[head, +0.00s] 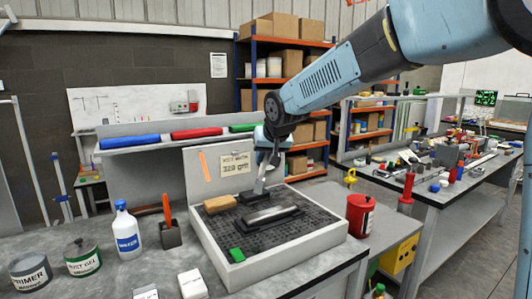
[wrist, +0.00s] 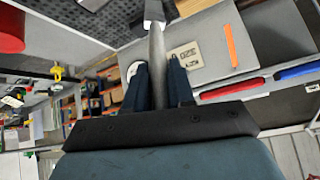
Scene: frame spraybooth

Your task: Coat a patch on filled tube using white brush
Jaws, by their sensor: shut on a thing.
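My gripper (head: 270,148) is shut on the pale grey-white handle of the white brush (head: 261,178), above the back of the bench tray (head: 337,233). The wrist view shows the fingers (wrist: 158,75) on either side of the brush handle (wrist: 157,52). The brush points down, slightly tilted, its lower end close to a dark block in the tray; I cannot tell whether they touch. A shiny metal tube (head: 272,214), likely the filled tube, lies on a dark holder just in front of the brush. Any filled patch is too small to make out.
A sign panel (head: 237,165) stands behind. A white bottle (head: 126,230), a rust gel tin (head: 82,257) and a primer tin (head: 30,270) stand left. A red tin (head: 360,215) stands right.

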